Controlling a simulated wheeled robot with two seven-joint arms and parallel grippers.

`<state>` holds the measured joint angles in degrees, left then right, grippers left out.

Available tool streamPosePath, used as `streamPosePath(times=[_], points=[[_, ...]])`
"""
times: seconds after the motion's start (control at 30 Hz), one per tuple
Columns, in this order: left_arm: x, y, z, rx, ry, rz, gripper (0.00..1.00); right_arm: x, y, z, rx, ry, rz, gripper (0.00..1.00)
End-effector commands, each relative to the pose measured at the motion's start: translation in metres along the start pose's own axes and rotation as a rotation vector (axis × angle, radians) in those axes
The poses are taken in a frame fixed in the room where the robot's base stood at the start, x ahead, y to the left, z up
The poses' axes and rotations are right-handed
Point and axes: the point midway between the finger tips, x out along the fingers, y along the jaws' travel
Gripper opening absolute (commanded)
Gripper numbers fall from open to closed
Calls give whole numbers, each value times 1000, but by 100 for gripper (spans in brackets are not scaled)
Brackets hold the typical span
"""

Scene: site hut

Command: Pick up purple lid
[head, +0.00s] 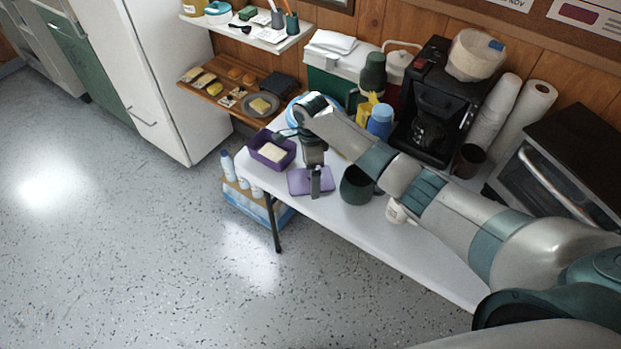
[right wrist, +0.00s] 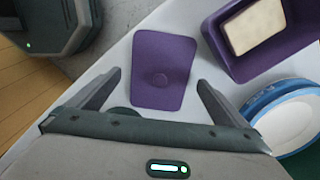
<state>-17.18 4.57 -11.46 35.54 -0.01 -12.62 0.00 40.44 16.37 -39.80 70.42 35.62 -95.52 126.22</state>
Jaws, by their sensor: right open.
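The purple lid (head: 299,182) lies flat near the front edge of the white table, beside the purple container. In the right wrist view the lid (right wrist: 163,58) is a rounded rectangle with a small round knob in its middle. My right gripper (head: 303,165) is over the table at the lid, fingers pointing down. In the right wrist view my right gripper (right wrist: 158,84) is open and empty, with its two fingers apart on either side of the lid's near end. One finger hides part of the lid in the head view. My left gripper is not in view.
The purple container (head: 284,141) with a pale block inside stands next to the lid. A dark green mug (head: 356,186) stands on the lid's other side. A blue-rimmed plate (right wrist: 296,112), a blue-topped bottle (head: 380,120) and a coffee maker (head: 430,100) are behind. Open floor lies in front.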

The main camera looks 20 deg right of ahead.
Motion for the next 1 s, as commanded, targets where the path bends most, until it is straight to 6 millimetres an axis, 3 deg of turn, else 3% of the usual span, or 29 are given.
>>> streamPosePath(times=[0.17,0.6,0.8,1.0], points=[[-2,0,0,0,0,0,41,12,0,0,-1,0,0,98],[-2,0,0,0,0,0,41,12,0,0,-1,0,-1,98],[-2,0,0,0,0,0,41,12,0,0,-1,0,-1,55],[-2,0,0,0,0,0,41,12,0,0,-1,-1,-1,51]])
